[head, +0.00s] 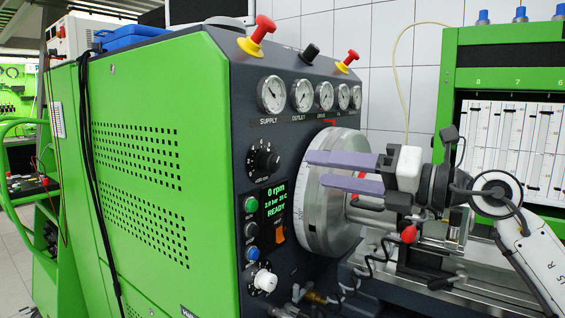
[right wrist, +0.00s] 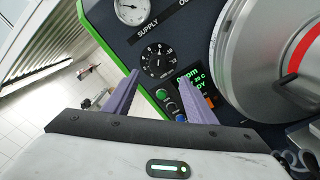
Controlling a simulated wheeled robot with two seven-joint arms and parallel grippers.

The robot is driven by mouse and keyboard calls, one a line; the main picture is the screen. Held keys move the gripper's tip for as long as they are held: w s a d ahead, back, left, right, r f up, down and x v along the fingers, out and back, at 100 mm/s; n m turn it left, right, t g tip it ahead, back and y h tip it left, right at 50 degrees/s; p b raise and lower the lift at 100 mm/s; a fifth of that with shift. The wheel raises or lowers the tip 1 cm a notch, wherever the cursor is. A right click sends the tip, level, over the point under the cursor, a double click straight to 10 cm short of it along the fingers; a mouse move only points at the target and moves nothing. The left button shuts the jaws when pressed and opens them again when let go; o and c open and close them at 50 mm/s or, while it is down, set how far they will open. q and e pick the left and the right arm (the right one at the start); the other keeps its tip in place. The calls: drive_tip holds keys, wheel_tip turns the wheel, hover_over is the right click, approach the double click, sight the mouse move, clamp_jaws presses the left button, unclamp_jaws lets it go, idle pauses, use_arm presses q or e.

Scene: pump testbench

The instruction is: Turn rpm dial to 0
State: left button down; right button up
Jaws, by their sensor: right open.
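The black rpm dial (head: 263,161) sits on the dark front panel, with a ring of white marks around it. The display (head: 275,205) below it reads 0 rpm and READY. My right gripper (head: 307,169) is open and empty, its purple fingers pointing left in the head view, to the right of the dial. In the right wrist view the dial (right wrist: 158,62) lies just beyond and between the two fingertips (right wrist: 159,77), apart from them. The dial's pointer is too small to read surely. My left gripper is not in view.
A large metal disc (head: 325,195) stands right of the panel, behind my right fingers in the head view. Gauges (head: 271,94) line the panel's top. Green and blue buttons (head: 251,204), an orange switch (head: 279,232) and a white knob (head: 265,281) sit below the dial.

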sight(277, 162)
drive_tip(key=p+x, duration=0.2)
drive_tip(key=x, duration=0.7)
drive_tip(key=shift+s+a+r, duration=0.1)
drive_tip(key=shift+s+a, duration=0.05)
drive_tip(key=shift+s, duration=0.05)
drive_tip(key=shift+w+a, duration=0.3)
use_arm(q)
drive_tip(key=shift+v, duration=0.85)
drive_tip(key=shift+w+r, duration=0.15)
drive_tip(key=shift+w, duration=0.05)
use_arm(e)
drive_tip(key=shift+c, duration=0.4)
drive_tip(key=c, duration=1)
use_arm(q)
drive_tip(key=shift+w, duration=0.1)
use_arm(e)
drive_tip(key=shift+o, duration=0.2)
